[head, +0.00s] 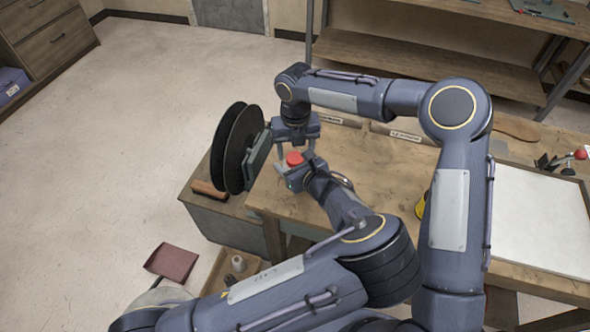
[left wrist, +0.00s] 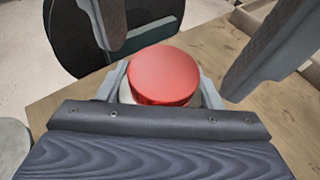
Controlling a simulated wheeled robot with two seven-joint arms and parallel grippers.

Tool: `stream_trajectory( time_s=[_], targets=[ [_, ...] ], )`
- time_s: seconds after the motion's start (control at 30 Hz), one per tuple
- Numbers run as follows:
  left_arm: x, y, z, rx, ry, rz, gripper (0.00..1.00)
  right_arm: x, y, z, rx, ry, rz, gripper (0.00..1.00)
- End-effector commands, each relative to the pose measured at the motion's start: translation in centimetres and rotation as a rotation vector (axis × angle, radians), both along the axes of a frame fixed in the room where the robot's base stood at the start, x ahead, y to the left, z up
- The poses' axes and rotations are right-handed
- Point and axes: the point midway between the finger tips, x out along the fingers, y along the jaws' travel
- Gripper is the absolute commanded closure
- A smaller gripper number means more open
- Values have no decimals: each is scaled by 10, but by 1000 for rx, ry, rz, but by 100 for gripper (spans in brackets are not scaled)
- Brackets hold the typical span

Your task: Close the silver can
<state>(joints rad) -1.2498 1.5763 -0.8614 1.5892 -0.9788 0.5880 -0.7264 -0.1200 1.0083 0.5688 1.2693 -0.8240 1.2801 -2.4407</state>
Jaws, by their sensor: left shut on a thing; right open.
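A red cap (head: 294,159) sits above the table near its left end. In the left wrist view the red cap (left wrist: 163,73) rests on top of a pale silver can (left wrist: 126,95), mostly hidden under it. I cannot tell whether the cap is fully seated. My left gripper (head: 289,171) is shut on the can, its fingers on either side just below the cap. My right gripper (head: 296,145) is open, pointing down from above, with its fingers spread apart to the left and right of the cap.
Two large black discs (head: 238,148) stand just left of the grippers, beside a greenish machine part (head: 257,155). A wooden handle (head: 208,189) lies by them. The wooden table (head: 285,203) has bare room in front. A white board (head: 540,222) lies at right.

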Motion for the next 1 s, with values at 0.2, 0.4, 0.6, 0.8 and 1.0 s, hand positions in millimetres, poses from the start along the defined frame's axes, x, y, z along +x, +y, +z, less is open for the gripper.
stream_trajectory(
  time_s=[0.2,0.4,0.6,0.8,1.0],
  targets=[
    [-2,0,-5,-2,11,-1,100,-1,1,28,0,-1,2,37],
    [-2,0,-5,-2,11,-1,100,-1,1,30,1,0,2,37],
    [-2,0,-5,-2,11,-1,100,-1,2,36,4,3,55,40],
    [-2,0,-5,-1,10,-1,100,-1,3,58,5,0,242,40],
    [-2,0,-5,-2,10,-2,100,-1,1,65,1,-2,299,40]
  ],
)
